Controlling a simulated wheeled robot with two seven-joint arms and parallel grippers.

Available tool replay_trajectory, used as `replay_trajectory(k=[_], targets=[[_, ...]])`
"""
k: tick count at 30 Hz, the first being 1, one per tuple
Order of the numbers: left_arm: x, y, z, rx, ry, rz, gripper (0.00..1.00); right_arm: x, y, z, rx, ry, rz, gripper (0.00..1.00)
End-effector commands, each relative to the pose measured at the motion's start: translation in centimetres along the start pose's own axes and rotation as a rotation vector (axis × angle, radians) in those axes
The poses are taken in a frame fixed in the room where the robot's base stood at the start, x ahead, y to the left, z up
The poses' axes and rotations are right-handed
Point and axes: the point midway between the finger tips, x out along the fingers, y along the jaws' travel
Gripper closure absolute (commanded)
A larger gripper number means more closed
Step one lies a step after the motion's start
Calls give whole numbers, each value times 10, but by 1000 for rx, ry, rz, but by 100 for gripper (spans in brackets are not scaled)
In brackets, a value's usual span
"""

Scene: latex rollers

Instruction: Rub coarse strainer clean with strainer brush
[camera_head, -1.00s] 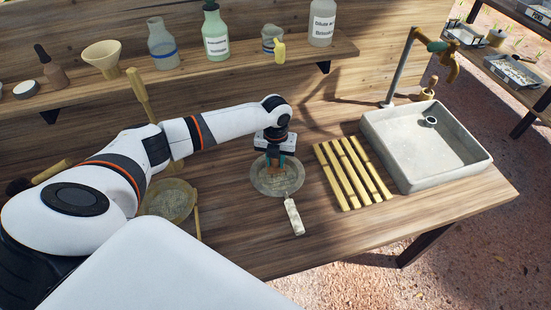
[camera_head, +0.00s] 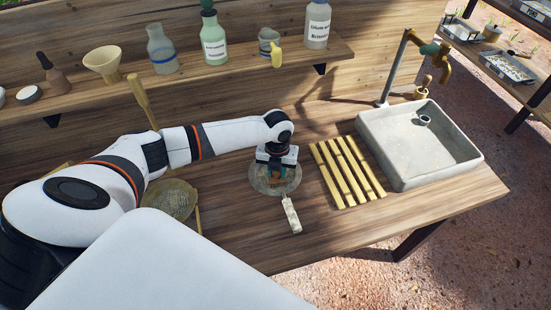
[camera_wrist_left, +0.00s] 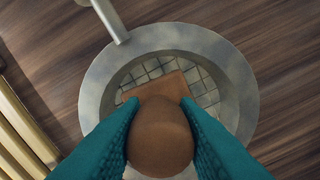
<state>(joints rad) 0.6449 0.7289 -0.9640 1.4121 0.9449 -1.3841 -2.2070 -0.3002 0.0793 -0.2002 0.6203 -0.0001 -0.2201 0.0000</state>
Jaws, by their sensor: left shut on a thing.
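The coarse strainer (camera_head: 258,186) lies on the wooden bench, a round grey rim with its pale handle (camera_head: 291,214) pointing to the front. In the left wrist view its rim (camera_wrist_left: 245,85) surrounds a wide square mesh (camera_wrist_left: 205,82). My left gripper (camera_head: 277,178) is over the strainer. Its teal fingers are shut on the strainer brush (camera_wrist_left: 160,140), which has a rounded brown grip and a flat brown block. The brush is over the mesh, inside the rim as seen from above; its underside is hidden, so contact is unclear. My right gripper is not in view.
A slatted wooden rack (camera_head: 347,172) and a grey sink (camera_head: 445,172) with a brass tap (camera_head: 443,60) stand to the right. A second, finer-looking sieve (camera_head: 170,199) lies left, partly behind my arm. Bottles and a funnel (camera_head: 103,62) stand on the back shelf.

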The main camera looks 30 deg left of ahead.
Motion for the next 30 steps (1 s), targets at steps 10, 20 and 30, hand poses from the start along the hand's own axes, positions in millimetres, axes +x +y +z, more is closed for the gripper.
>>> replay_trajectory(k=[10,20,30], targets=[[4,0,-1,-1,0,1,100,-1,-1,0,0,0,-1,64],[6,-3,-7,-3,0,-1,100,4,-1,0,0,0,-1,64],[4,-17,-33,-2,1,0,100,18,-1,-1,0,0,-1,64]])
